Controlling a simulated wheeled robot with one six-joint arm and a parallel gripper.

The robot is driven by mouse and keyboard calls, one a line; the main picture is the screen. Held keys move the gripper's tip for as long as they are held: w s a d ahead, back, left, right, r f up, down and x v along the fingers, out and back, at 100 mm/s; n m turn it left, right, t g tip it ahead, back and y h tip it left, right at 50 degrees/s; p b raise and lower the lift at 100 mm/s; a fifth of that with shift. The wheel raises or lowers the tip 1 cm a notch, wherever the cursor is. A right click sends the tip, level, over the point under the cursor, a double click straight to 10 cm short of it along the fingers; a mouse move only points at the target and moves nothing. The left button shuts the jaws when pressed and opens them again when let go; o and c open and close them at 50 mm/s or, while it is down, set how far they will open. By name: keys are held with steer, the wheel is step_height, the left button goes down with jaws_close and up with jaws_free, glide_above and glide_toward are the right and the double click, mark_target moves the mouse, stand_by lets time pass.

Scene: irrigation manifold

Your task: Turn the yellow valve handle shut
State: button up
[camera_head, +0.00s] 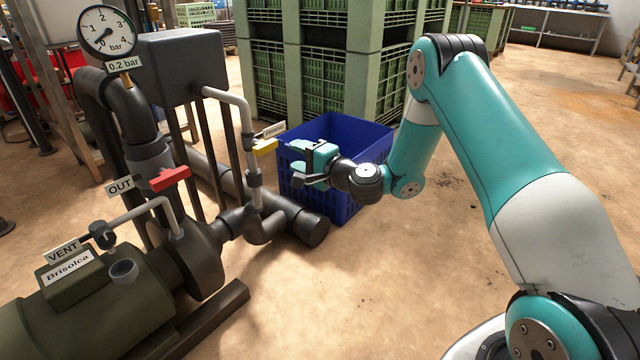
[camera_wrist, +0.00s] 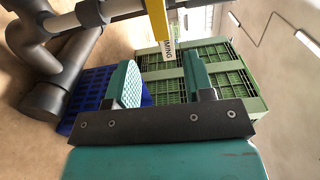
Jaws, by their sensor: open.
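The yellow valve handle (camera_head: 265,146) sits on a thin grey vertical pipe beside a small label, in the middle of the head view. It also shows at the top of the wrist view (camera_wrist: 157,22), in line with the gap between my fingers. My gripper (camera_head: 292,163) is just to the right of the handle, pointing left at it. In the wrist view my two teal fingers (camera_wrist: 162,76) are apart with nothing held between them. The handle appears beyond the fingertips; I see no contact. The wrist view shows the label's end, reading "MING".
A red handle (camera_head: 169,179) is on the thick pipe at left, near an OUT label. The green pump (camera_head: 95,305) is below it. A gauge (camera_head: 107,31) stands above. A blue crate (camera_head: 372,140) is behind my gripper, with green crates (camera_head: 345,60) beyond. Floor at front is clear.

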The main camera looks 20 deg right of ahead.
steer(key=b+v, duration=0.6)
stand_by(0.5)
